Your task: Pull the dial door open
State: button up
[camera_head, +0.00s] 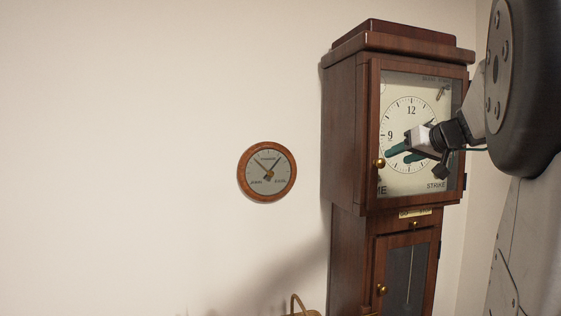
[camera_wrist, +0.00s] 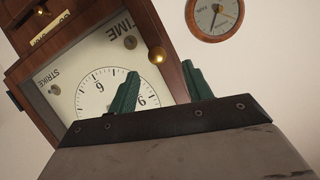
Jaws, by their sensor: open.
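The dial door (camera_head: 374,112) is a brown wood frame with glass over the clock's white face (camera_head: 411,185), and it looks shut. Its brass knob (camera_head: 379,163) sits on the left side of the frame; in the wrist view the knob (camera_wrist: 157,55) shows above and between my fingers. My gripper (camera_head: 391,153) is in front of the dial, with its green fingers pointing left toward the knob. In the wrist view my gripper (camera_wrist: 163,80) is open, its two fingers apart with nothing between them. The fingers appear short of the knob; I cannot tell the exact gap.
The tall clock case has a lower door with its own brass knob (camera_head: 382,289) and a small knob (camera_head: 414,224) under the dial. A round wooden barometer (camera_head: 267,171) hangs on the wall to the left. A brass object (camera_head: 302,307) shows at the bottom edge.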

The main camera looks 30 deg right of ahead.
aim_at(383, 162)
jog(key=x, duration=0.7)
jog(key=shift+w+d+r, duration=0.1)
jog(key=shift+w+d, duration=0.2)
jog(key=shift+d, duration=0.1)
jog(key=shift+s, duration=0.1)
grip_shut()
